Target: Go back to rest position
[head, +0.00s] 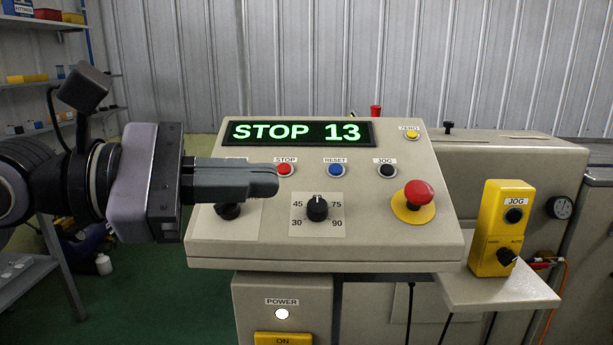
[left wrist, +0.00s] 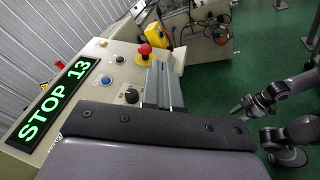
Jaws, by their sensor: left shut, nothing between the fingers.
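My left gripper (head: 276,180) reaches in from the left in the head view, fingers shut and empty. Its tips are in front of the control panel (head: 400,245), just below the red STOP button (head: 285,169) in the picture; I cannot tell whether they touch anything. In the left wrist view the shut fingers (left wrist: 165,86) extend over the panel. The display (head: 297,132) reads "STOP 13" in green. Part of my right arm with its gripper (left wrist: 241,107) shows at the right of the left wrist view, away from the panel; its jaw state is unclear.
The panel carries a blue RESET button (head: 336,170), a black JOG button (head: 387,171), a dial (head: 317,208) and a red emergency stop (head: 419,194). A yellow JOG box (head: 496,235) stands at right. A shelf (head: 28,85) is at far left. Green floor lies beside the machine.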

